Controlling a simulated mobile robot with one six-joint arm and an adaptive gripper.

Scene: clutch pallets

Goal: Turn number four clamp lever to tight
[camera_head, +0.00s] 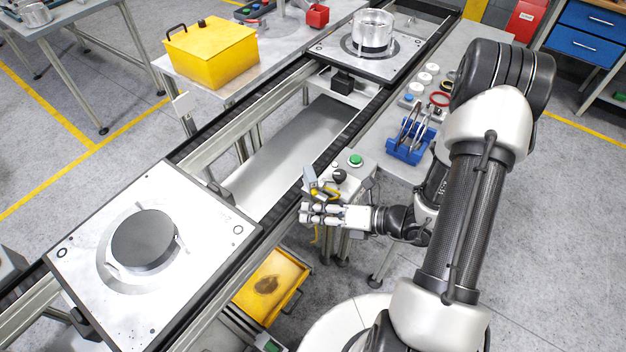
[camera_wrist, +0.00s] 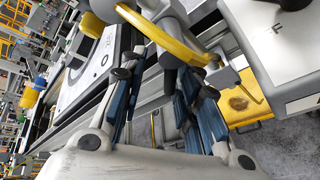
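My gripper (camera_head: 307,209) is beside the rail, near the small grey control box with the black knob (camera_head: 339,176) and green button (camera_head: 355,160). In the wrist view its blue-padded fingers (camera_wrist: 160,85) stand apart, with no object clearly held between them. A yellow bar (camera_wrist: 165,38) crosses just beyond the fingers; whether it touches them I cannot tell. The near pallet (camera_head: 85,250) carries a dark disc (camera_head: 143,240) with a small lever-like piece (camera_head: 181,243) at its edge. No readable number four shows, so I cannot tell which lever bears it.
A yellow box (camera_head: 212,52) stands on the side table. A blue rack (camera_head: 411,150) and small parts lie beside my arm. A yellow tray (camera_head: 270,285) sits low below my gripper.

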